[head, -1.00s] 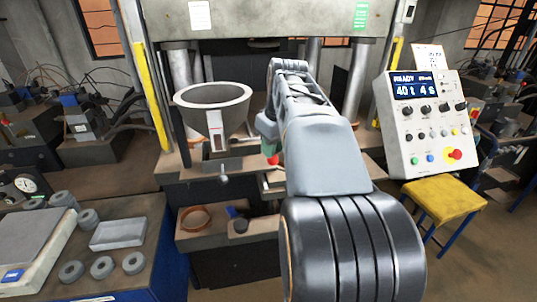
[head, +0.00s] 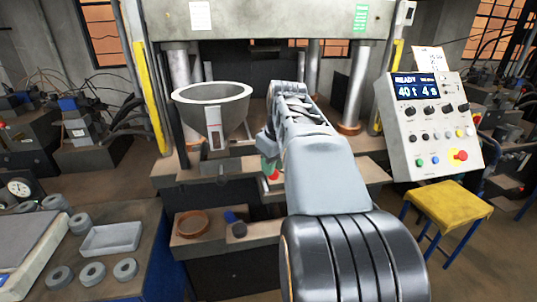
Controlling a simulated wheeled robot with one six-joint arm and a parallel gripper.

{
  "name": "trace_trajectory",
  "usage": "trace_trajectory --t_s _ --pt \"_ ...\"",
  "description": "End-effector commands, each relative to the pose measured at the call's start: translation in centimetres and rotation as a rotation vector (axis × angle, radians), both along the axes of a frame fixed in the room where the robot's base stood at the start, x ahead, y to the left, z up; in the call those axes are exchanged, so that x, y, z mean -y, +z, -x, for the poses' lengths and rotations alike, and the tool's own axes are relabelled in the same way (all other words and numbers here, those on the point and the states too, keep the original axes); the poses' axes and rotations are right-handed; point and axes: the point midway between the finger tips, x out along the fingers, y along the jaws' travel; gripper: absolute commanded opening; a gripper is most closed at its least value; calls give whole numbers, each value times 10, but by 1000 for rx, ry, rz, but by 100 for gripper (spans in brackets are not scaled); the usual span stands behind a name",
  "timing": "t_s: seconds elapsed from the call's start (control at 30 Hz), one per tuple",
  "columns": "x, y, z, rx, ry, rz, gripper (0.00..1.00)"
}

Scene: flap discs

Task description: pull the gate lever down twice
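The grey hopper (head: 213,94) stands on the press's front, left of my arm. A red knob (head: 273,176) shows by the left edge of my arm, right of the hopper. I cannot tell for sure which of these belongs to the gate lever. My gripper is mostly behind my own arm. A greenish part (head: 267,165) just above the red knob may belong to it. Its fingertips and any grip are hidden.
A control panel (head: 431,124) reading READY, 40 t, 4 s stands right, above a yellow stool (head: 449,200). A bench at left holds a grey tray (head: 110,238) and several flap discs (head: 93,273). A brown round dish (head: 193,224) sits on the lower shelf.

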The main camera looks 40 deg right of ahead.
Motion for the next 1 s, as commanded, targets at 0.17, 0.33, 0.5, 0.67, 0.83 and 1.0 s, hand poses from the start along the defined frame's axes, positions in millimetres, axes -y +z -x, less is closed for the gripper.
trace_trajectory --t_s 0.17,0.33,0.5,0.67,0.83,1.0 --pt "1 -14 0 -1 0 2 26" --pt "1 -24 0 -2 0 2 26" --pt "0 -35 0 -3 0 0 26" --pt "-1 -33 0 -3 1 -2 26" --pt "-1 -33 0 -2 3 -2 26" --pt "-1 -28 0 -2 3 -2 26"
